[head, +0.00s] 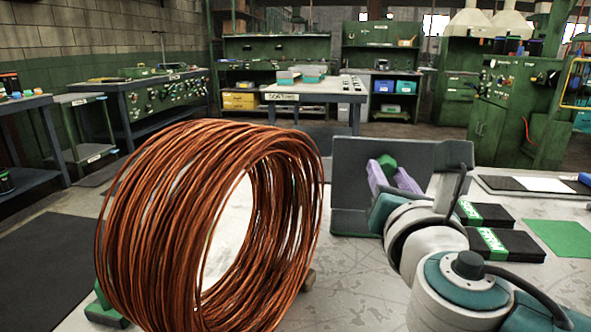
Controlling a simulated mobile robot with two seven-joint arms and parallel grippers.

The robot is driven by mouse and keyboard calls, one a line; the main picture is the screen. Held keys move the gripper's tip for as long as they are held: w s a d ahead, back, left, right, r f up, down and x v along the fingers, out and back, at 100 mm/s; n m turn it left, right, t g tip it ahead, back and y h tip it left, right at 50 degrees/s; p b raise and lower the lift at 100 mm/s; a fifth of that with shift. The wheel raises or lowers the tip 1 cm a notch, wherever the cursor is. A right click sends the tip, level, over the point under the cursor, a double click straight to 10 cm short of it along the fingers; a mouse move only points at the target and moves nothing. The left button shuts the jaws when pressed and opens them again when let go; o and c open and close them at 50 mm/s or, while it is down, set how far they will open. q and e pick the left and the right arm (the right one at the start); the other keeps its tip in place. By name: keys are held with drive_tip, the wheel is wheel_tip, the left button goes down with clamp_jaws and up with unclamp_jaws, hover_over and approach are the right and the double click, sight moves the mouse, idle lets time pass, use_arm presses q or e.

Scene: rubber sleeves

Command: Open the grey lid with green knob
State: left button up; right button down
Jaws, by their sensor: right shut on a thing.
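The grey lid (350,160) stands steeply raised at the right of centre, its broad face toward me. Its green knob (387,164) shows between the purple fingers of my right gripper (388,172), which is shut on it. My right arm comes in from the lower right and covers part of the lid and what lies below it. A grey edge (352,222) shows under the lid; I cannot tell how wide the opening is. My left gripper is not in view.
A large coil of copper-coloured wire (150,230) stands on the table left of the lid and fills the left foreground. Black boxes with green labels (505,246) and a green mat (560,238) lie to the right. Workbenches stand behind.

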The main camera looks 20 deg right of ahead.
sight(389, 157)
drive_tip(key=r+p, duration=0.1)
drive_tip(key=p, duration=0.1)
drive_tip(key=w+g+p, duration=0.1)
drive_tip(key=p, duration=0.2)
drive_tip(key=shift+d+r+y, duration=0.3)
drive_tip(key=shift+d+r, duration=0.05)
drive_tip(key=shift+d, duration=0.05)
drive_tip(key=shift+w+d+p, duration=0.2)
drive_tip(key=shift+w+p, duration=0.15)
drive_tip(key=shift+w, duration=0.05)
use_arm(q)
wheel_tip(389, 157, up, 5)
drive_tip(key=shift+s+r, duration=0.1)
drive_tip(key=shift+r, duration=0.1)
use_arm(e)
drive_tip(key=shift+w+d, duration=0.15)
drive_tip(key=shift+w, duration=0.1)
drive_tip(key=c, duration=0.9)
unclamp_jaws()
drive_tip(key=shift+r, duration=0.1)
drive_tip(key=shift+c, duration=0.2)
drive_tip(key=o, duration=0.3)
drive_tip(key=shift+w, duration=0.1)
drive_tip(key=shift+o, duration=0.5)
